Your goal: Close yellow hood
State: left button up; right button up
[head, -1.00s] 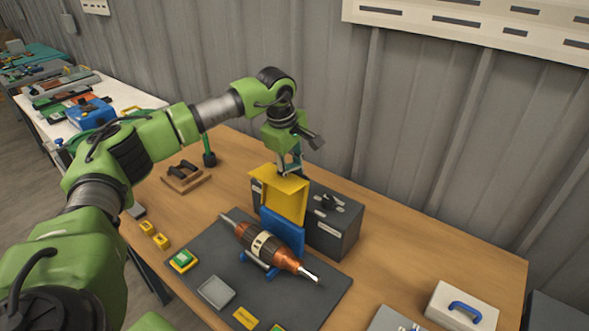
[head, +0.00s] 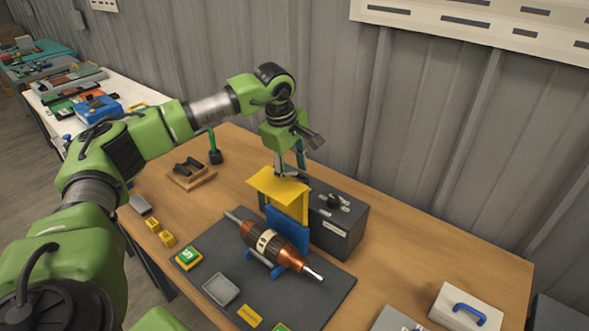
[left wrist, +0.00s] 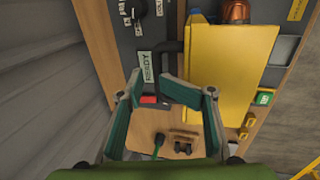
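The yellow hood (head: 278,186) stands raised on the blue stand (head: 287,229), behind the copper-and-black rotor (head: 273,245) on the dark mat. Its flat upper panel juts out toward the front left, above and clear of the rotor. My left gripper (head: 290,168) is just behind the hood's top edge. In the left wrist view, its two green-padded fingers (left wrist: 158,103) are apart with nothing between them. The yellow hood (left wrist: 232,75) lies beside the right finger there; I cannot tell if they touch. My right gripper is not in view.
A dark control box (head: 342,228) stands directly behind the blue stand, close to my left gripper. A wooden holder (head: 192,176) is at the back left. A white case with a blue handle (head: 466,308) is at front right. The table's right side is mostly clear.

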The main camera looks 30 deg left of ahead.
pick_arm(q)
jog(key=shift+s, duration=0.1)
jog(key=p+v, duration=0.3)
jog(key=v, duration=0.2)
jog(key=shift+r+p, duration=0.3)
jog(key=shift+r, duration=0.1)
dwell(0.5)
